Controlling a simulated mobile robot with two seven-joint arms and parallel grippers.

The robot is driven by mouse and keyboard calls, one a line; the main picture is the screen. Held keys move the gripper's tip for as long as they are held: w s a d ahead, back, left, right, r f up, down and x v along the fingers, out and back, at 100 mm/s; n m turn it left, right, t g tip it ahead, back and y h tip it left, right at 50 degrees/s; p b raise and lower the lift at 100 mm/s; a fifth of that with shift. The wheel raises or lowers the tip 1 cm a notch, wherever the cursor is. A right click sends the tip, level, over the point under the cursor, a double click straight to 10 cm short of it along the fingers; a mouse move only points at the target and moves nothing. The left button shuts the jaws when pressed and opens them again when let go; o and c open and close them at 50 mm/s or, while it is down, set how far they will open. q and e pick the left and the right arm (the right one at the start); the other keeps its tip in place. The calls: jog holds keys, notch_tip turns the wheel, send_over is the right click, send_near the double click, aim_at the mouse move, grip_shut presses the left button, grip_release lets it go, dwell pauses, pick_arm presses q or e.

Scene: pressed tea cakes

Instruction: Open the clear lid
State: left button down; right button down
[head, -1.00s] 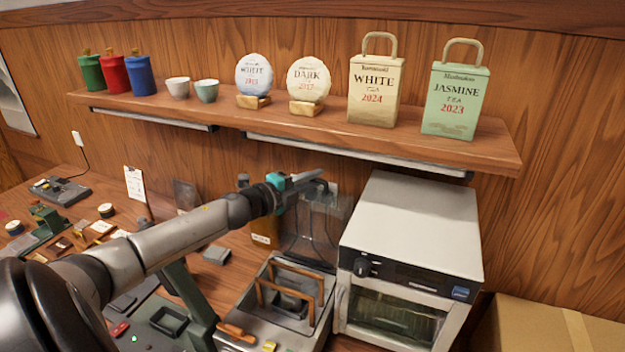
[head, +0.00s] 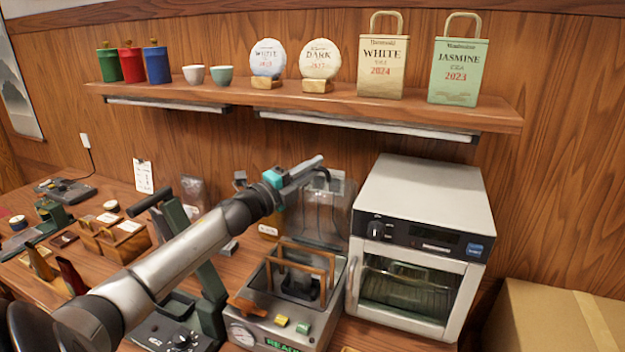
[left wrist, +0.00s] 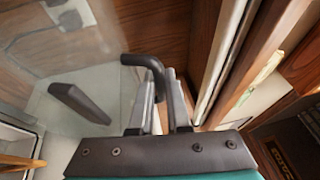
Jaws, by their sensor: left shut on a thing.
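The clear lid (head: 325,222) stands raised, roughly upright, at the back of a metal machine (head: 262,318) with a gauge and a lit green display. My left gripper (head: 318,163) is at the lid's top edge, below the shelf. In the left wrist view, the gripper (left wrist: 165,85) is shut on the lid's dark handle (left wrist: 133,60), and the see-through panel of the lid (left wrist: 105,35) spreads to the left of the fingers. The fingers hide part of the handle. My right gripper is in neither view.
A white oven (head: 420,255) stands close to the right of the machine. A wall shelf (head: 330,103) with tea tins, cups and cakes runs above the gripper. A cardboard box (head: 550,315) is at the lower right. Small tools and wooden boxes (head: 120,240) crowd the counter's left.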

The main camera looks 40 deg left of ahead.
pick_arm(q)
jog(key=shift+s, duration=0.2)
jog(key=c, duration=1.2)
grip_release()
jog(key=shift+o, duration=0.2)
jog(key=shift+f, duration=0.1)
jog(key=shift+s+f, duration=0.15)
jog(key=shift+s, duration=0.45)
jog(key=s, duration=0.6)
jog(key=shift+a+f, duration=0.3)
jog(key=shift+f, duration=0.1)
